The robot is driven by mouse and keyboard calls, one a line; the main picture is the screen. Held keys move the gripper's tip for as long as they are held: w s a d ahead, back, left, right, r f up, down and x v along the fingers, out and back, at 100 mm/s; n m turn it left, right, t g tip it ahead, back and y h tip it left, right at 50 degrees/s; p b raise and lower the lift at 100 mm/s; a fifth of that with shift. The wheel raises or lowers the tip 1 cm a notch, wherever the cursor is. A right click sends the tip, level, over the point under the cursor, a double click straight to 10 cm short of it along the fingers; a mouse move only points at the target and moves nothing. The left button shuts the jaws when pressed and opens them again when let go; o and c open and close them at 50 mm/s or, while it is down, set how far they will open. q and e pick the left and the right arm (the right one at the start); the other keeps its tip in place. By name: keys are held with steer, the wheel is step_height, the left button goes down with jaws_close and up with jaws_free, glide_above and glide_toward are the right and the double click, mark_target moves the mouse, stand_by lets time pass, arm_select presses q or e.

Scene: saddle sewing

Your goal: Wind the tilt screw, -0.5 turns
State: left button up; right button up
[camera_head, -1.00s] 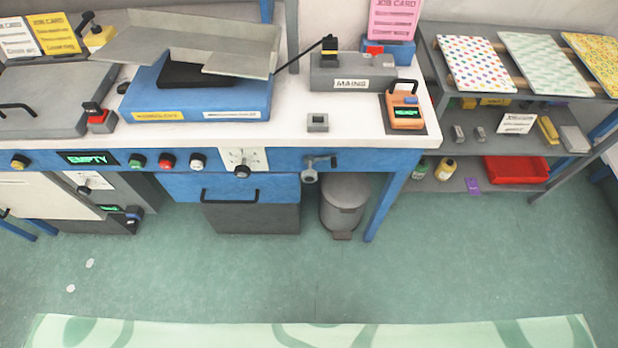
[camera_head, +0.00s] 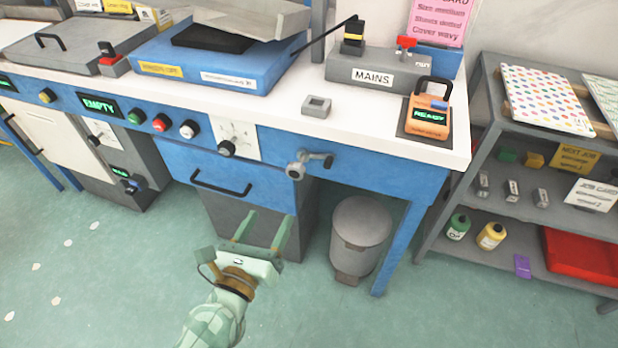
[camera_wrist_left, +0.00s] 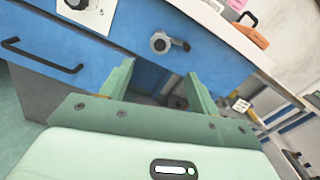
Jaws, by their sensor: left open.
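The likely tilt screw is a grey crank (camera_head: 308,163) on the blue front of the bench, with a round hub and a short dark handle pointing right. It also shows in the left wrist view (camera_wrist_left: 160,43), above and between the fingers. My left gripper (camera_head: 262,230) is open and empty in the head view, in front of the bench and below the crank, apart from it. Its two green fingers (camera_wrist_left: 163,82) point toward the bench front in the wrist view. My right gripper is in neither view.
A drawer handle (camera_head: 220,183) and a dial (camera_head: 227,148) are left of the crank. A grey bin (camera_head: 361,235) stands on the floor under the bench. A bench leg (camera_head: 398,250) and a shelf rack (camera_head: 480,130) are to the right. The floor in front is clear.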

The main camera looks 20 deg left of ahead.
arm_select(q)
steer(key=p, duration=0.2)
glide_toward(293, 172)
steer(key=w, duration=1.1)
steer(key=shift+d+f, duration=0.1)
steer(key=shift+d, duration=0.1)
steer(key=shift+w, duration=0.3)
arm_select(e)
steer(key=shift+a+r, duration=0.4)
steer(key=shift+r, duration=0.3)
arm_select(q)
steer(key=c, duration=1)
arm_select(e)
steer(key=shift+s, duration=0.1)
